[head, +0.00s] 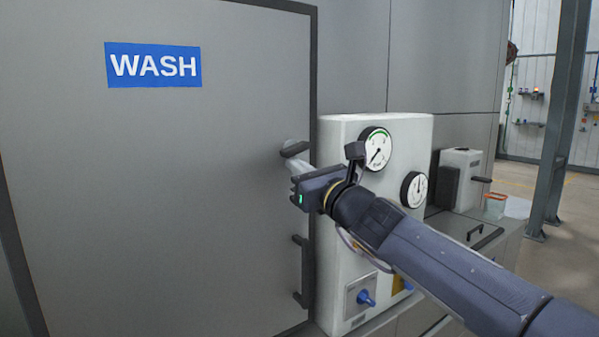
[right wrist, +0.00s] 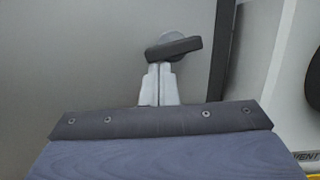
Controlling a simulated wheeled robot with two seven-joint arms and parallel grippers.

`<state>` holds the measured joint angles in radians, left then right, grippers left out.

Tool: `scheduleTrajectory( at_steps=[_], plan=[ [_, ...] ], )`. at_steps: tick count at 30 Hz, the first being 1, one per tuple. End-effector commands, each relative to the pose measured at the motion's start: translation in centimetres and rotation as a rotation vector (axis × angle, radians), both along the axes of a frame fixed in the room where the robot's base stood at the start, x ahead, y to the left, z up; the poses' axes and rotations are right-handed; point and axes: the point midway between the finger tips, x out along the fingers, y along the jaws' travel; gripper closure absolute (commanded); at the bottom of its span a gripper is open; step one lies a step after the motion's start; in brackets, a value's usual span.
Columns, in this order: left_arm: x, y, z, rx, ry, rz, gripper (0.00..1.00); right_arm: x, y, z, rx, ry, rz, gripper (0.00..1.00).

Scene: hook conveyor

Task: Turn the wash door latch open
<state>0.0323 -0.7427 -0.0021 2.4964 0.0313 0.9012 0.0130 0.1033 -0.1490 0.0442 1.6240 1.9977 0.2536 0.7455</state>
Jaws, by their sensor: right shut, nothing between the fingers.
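The grey wash door (head: 150,190) fills the left of the head view, with a blue WASH sign (head: 153,65) on it. Its latch (head: 294,148) is a dark lever on a light round boss near the door's right edge. In the right wrist view the latch (right wrist: 174,47) lies nearly level, slightly tilted. My right gripper (head: 296,160) is shut, its pale fingers together and empty. In the right wrist view the fingertips (right wrist: 160,68) are just below the lever; I cannot tell whether they touch it. My left gripper is not in view.
A dark vertical door handle (head: 301,271) is below the latch. A white panel with gauges (head: 376,148) and a blue knob (head: 366,298) stands right of the door, behind my right arm. A counter with a white box (head: 461,178) is farther right.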

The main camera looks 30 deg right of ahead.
Motion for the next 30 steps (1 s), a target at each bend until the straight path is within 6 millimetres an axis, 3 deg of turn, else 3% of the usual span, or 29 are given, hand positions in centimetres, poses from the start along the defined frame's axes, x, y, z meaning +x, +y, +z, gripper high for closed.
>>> scheduleTrajectory(
  at_steps=[30],
  plan=[
    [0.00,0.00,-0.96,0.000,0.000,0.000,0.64,-0.01,0.36,0.20,-0.003,0.000,0.000,1.00]
  ],
)
